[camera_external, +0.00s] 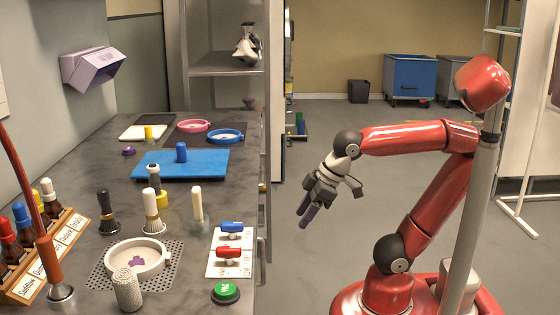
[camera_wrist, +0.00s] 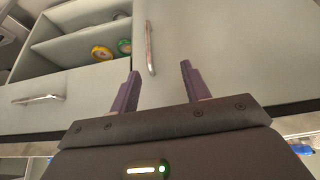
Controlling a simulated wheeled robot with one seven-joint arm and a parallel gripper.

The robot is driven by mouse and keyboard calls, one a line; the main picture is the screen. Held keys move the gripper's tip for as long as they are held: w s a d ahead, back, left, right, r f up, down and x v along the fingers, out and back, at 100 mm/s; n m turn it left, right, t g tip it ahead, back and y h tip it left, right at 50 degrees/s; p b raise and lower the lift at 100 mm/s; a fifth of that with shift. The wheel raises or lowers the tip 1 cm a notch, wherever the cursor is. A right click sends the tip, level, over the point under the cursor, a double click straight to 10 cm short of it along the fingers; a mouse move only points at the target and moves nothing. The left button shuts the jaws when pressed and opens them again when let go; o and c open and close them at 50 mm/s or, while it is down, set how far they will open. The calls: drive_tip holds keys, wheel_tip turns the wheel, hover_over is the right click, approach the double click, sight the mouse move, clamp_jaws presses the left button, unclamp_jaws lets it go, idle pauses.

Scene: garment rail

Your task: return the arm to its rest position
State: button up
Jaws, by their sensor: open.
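My gripper (camera_external: 308,213) hangs in free air right of the counter, its purple fingers pointing down and to the left. My red arm (camera_external: 415,137) is bent, with the forearm reaching left from the raised elbow. In the wrist view, my gripper (camera_wrist: 157,88) shows two purple fingers spread apart with nothing between them. Behind them are pale cabinet fronts with a metal handle (camera_wrist: 150,48).
The grey counter (camera_external: 215,190) on the left carries a blue board (camera_external: 205,165), a white round dish (camera_external: 137,257), brushes, switches and a green button (camera_external: 226,291). A drawer (camera_wrist: 85,75) stands open in the wrist view.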

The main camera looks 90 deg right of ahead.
drive_tip(key=s+f, duration=0.3)
drive_tip(key=f, duration=0.2)
drive_tip(key=shift+s+d+f, duration=0.2)
drive_tip(key=shift+s+d, duration=0.1)
drive_tip(key=shift+s, duration=0.05)
idle(0.8)
